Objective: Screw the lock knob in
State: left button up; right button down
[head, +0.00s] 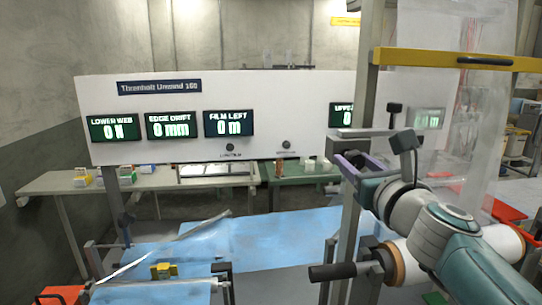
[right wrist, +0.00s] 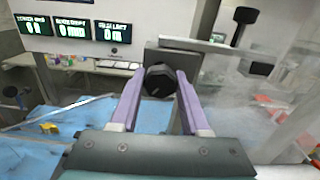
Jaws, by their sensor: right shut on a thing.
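The lock knob (right wrist: 160,80) is a dark, faceted knob in the right wrist view, in front of a grey metal block (right wrist: 190,58). My right gripper (right wrist: 157,88) has its two purple fingers on either side of the knob, shut on it. In the head view my right gripper (head: 352,162) is at the upright grey post, and the knob is hard to make out there. How far the knob sits in the block cannot be told. My left gripper is not in view.
A white panel (head: 300,95) with several displays stands behind. A yellow bar (head: 440,60) crosses above my right arm. A white roll (head: 410,262) with a black end lies below it. Blue film (head: 270,240) spreads at centre. Another black knob (head: 394,108) stands near the gripper.

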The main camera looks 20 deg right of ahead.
jog(key=m, duration=0.3)
jog(key=shift+a+r+m+p, duration=0.1)
jog(key=shift+r+m+p, duration=0.1)
jog(key=shift+m+p, duration=0.2)
jog(key=m+p, duration=0.1)
jog(key=m, duration=0.3)
jog(key=shift+m, duration=0.3)
jog(key=m+p, duration=0.1)
jog(key=m, duration=0.3)
jog(key=shift+w+r, duration=0.1)
jog(key=m+p, duration=0.1)
jog(key=m, duration=0.2)
jog(key=shift+a, duration=0.1)
jog(key=shift+m, duration=0.5)
jog(key=shift+c, duration=1.9)
grip_release()
jog(key=shift+f, duration=0.2)
